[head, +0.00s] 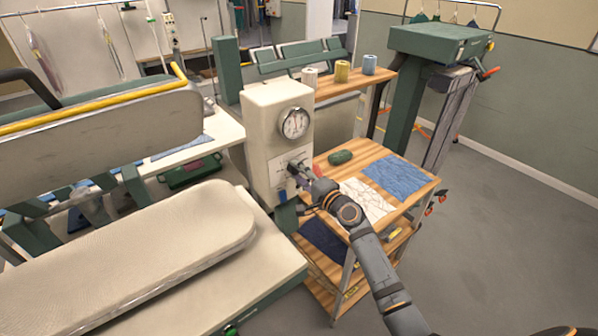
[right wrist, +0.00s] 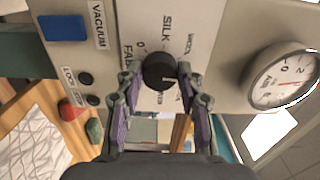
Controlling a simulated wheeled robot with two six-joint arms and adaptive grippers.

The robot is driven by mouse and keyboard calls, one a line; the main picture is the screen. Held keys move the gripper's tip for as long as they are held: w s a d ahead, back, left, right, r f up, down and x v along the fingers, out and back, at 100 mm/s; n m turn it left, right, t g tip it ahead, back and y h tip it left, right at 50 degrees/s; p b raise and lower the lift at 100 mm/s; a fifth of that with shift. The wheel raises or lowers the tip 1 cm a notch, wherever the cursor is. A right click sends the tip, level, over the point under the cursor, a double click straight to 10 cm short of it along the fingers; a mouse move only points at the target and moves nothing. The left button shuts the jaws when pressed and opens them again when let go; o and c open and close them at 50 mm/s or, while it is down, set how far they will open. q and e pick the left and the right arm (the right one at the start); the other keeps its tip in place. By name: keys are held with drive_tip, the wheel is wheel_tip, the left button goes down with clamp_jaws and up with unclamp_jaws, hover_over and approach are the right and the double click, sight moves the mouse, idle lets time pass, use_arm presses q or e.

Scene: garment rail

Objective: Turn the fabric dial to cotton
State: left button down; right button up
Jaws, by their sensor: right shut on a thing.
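The fabric dial (right wrist: 159,71) is a round black knob on the cream control panel (right wrist: 215,30) in the right wrist view. Labels around it read "SILK", what looks like "WOOL", and a "0"; I cannot read a cotton mark, and part of the scale is hidden by the knob and fingers. My right gripper (right wrist: 158,76) is shut on the dial, one purple-padded finger on each side. In the head view my right gripper (head: 300,176) is at the front of the cream cabinet (head: 262,130) and largely hides the dial. My left gripper is not in view.
A round gauge (head: 295,123) sits above the dial. A blue button (right wrist: 63,27) and a "VACUUM" label are on the panel. A wooden cart (head: 400,207) with folded cloths and a green object (head: 340,157) stands right of the cabinet. The padded pressing board (head: 130,255) is left.

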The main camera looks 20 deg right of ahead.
drive_tip(key=m+p, duration=0.1)
drive_tip(key=m, duration=0.3)
drive_tip(key=shift+m, duration=0.4)
drive_tip(key=shift+f, duration=0.1)
idle(0.3)
drive_tip(key=o, duration=1.2)
drive_tip(key=v, duration=1.2)
